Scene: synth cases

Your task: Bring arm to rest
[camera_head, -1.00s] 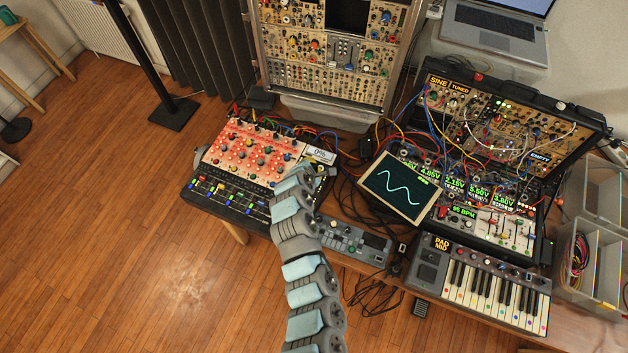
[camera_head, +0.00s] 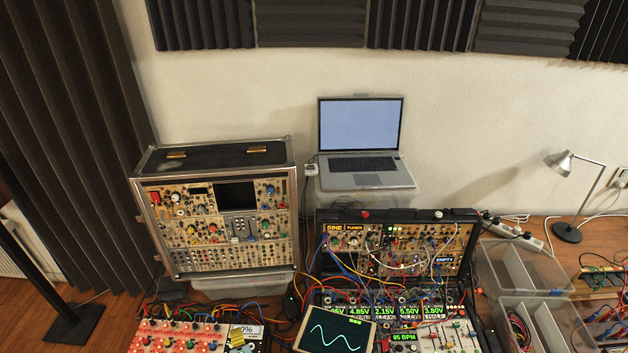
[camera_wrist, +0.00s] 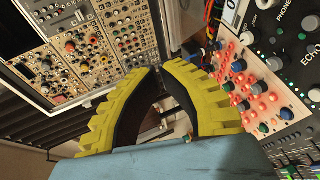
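My gripper (camera_wrist: 160,72) shows in the wrist view as two yellow ribbed fingers with black inner faces. The fingers slant together and their tips meet or nearly meet, with nothing held between them. The wrist view shows the red-lit knob panel (camera_wrist: 262,95) close on the right and the tall modular synth case (camera_wrist: 85,45) on the left. In the head view, a small yellow patch at the bottom edge, by the knob panel (camera_head: 175,338), seems to be a fingertip. The rest of my arm is out of that view.
The tall synth case (camera_head: 166,226) stands behind the knob panel. A patched case (camera_head: 460,236), a screen with a sine wave (camera_head: 338,337) and cables lie to the right. A laptop (camera_head: 362,140), clear bins (camera_head: 518,262) and a lamp (camera_head: 562,163) are farther back and right.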

